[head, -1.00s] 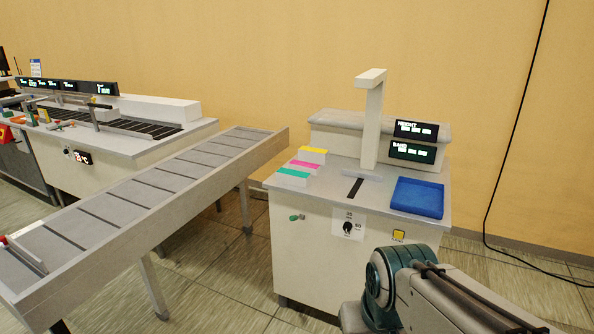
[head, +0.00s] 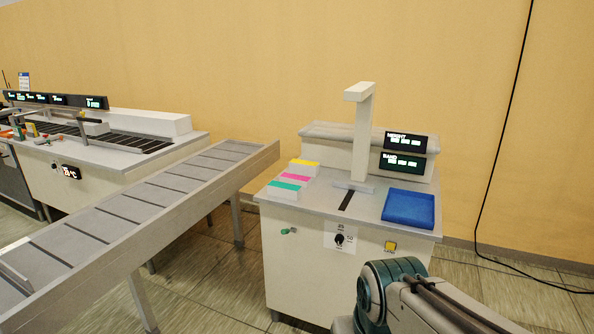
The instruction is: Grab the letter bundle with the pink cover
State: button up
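The letter bundle with the pink cover (head: 295,178) lies on the left part of the white machine's top. It is the middle one of three white bundles in a row. The bundle with the yellow cover (head: 304,163) is behind it and the one with the teal cover (head: 284,186) is in front. They sit very close together. My arm shows at the bottom right, in front of the machine. My gripper is outside the picture.
A blue tray (head: 408,208) lies on the right of the machine top (head: 325,205). A white post (head: 362,135) with an overhanging head stands between tray and bundles. A sloping grey conveyor (head: 130,215) runs close by on the left. Two displays (head: 402,162) stand at the back right.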

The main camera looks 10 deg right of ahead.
aim_at(303, 181)
jog(key=u, duration=0.4)
jog(key=i, duration=2.75)
jog(key=z, duration=0.65)
